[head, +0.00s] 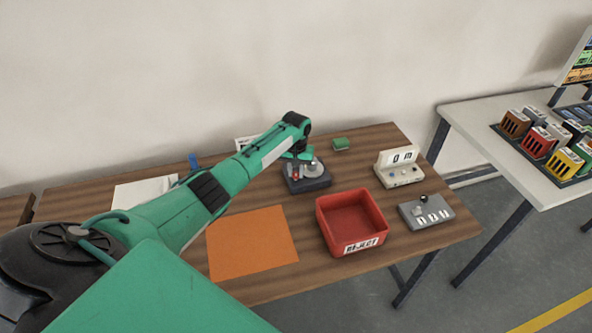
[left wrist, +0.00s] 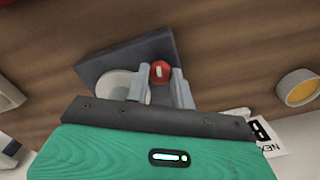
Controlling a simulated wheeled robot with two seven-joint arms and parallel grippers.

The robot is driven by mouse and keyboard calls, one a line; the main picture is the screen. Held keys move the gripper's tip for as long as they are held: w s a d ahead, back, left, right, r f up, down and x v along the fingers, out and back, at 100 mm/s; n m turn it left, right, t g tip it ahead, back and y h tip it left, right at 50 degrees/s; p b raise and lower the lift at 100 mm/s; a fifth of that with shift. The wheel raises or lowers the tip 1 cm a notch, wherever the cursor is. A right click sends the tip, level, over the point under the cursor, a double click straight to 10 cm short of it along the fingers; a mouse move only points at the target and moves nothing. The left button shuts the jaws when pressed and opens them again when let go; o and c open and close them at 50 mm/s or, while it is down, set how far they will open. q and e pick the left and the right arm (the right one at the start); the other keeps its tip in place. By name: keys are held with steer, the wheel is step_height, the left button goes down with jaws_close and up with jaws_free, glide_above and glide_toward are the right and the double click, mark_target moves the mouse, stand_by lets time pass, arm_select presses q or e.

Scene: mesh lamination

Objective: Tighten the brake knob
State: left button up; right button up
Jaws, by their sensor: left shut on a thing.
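The brake knob (left wrist: 160,71) is red with a pale mark on top. It sits on a dark base (left wrist: 150,50) beside a round grey disc (left wrist: 116,84). In the left wrist view my left gripper (left wrist: 158,84) has its two grey fingers on either side of the knob, shut on it. In the head view the dark device (head: 308,181) stands toward the back of the wooden table, and my left gripper (head: 297,163) reaches down over it. My arm hides part of the device there. My right gripper is not in view.
A red reject bin (head: 350,222) stands in front of the device. An orange sheet (head: 252,242) lies left of it. A grey box (head: 426,213) and a white panel unit (head: 400,168) stand to the right.

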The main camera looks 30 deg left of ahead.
mark_target(296, 174)
arm_select(q)
steer(key=m, duration=0.4)
steer(key=shift+m+p, duration=0.3)
steer(key=m, duration=0.3)
steer(key=shift+m, duration=0.3)
steer(key=m, duration=0.4)
steer(key=shift+m+b, duration=0.35)
steer(key=shift+m, duration=1.45)
steer(key=o, duration=1)
step_height(296, 174, up, 14)
steer(key=b, duration=0.3)
steer(key=shift+b, duration=0.35)
